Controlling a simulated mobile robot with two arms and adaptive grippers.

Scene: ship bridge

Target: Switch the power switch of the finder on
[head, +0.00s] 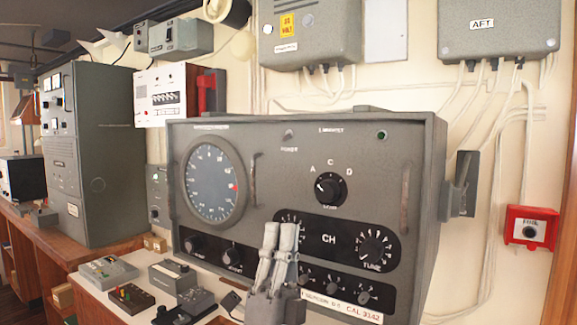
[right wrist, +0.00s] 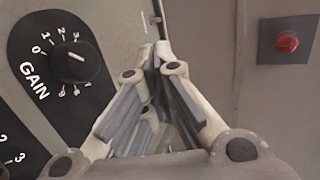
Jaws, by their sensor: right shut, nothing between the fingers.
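The finder (head: 300,230) is a large grey box with a round blue dial (head: 214,180) at left and several black knobs. Its small power switch (head: 289,133) sits near the top of the front panel, above the "POWER" label; its position is too small to tell. My right gripper (head: 280,232) is in front of the lower middle of the panel, below the power switch and apart from it. Its fingers are together and empty. In the right wrist view the fingertips (right wrist: 160,48) are close together, beside a black GAIN knob (right wrist: 75,62). My left gripper is not in view.
Small devices (head: 190,300) crowd the counter in front of the finder at left. A tall grey cabinet (head: 90,150) stands farther left. A red wall box (head: 530,228) is at right. The right wrist view shows a red button (right wrist: 287,42) on a dark plate.

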